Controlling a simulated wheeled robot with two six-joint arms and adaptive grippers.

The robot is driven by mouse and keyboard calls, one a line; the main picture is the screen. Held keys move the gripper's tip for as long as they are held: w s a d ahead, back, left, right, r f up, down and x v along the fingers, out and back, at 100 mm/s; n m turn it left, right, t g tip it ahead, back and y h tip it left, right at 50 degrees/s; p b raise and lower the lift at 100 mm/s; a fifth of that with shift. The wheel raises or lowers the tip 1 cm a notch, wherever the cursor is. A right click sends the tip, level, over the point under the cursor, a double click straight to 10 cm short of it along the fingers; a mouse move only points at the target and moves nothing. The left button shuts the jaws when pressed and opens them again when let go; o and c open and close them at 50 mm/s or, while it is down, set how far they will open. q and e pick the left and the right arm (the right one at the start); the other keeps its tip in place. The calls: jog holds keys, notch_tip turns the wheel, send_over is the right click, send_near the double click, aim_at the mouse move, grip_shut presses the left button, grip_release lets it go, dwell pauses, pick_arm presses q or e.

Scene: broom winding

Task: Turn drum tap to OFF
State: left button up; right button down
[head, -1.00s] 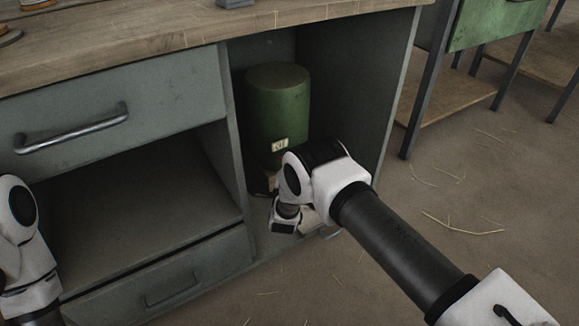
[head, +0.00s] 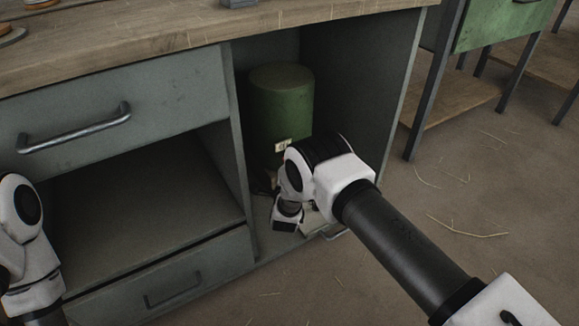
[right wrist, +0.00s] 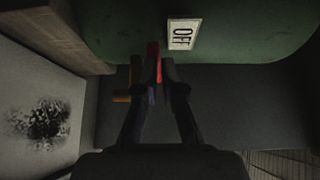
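The green drum (head: 281,100) stands inside the open cabinet bay, and its lower side also shows in the right wrist view (right wrist: 240,35). An OFF label (right wrist: 183,34) is on it. A red tap handle (right wrist: 154,60) is below and left of the label, with a brass-coloured part (right wrist: 123,97) beside it. My right gripper (right wrist: 160,70) has its fingers close together on either side of the red handle and appears shut on it. In the head view my right wrist hides most of the tap. My left arm is at the left edge; its gripper is out of view.
The cabinet's right side wall (head: 362,85) and left divider (head: 238,150) enclose the bay. The wooden worktop (head: 180,35) lies above it. A drawer with a metal handle (head: 75,130) is to the left. The floor (head: 480,190) at right is mostly clear with scattered straw.

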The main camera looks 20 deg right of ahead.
notch_tip(320, 180, up, 10)
jog(key=shift+w+f, duration=0.15)
jog(key=shift+f, duration=0.1)
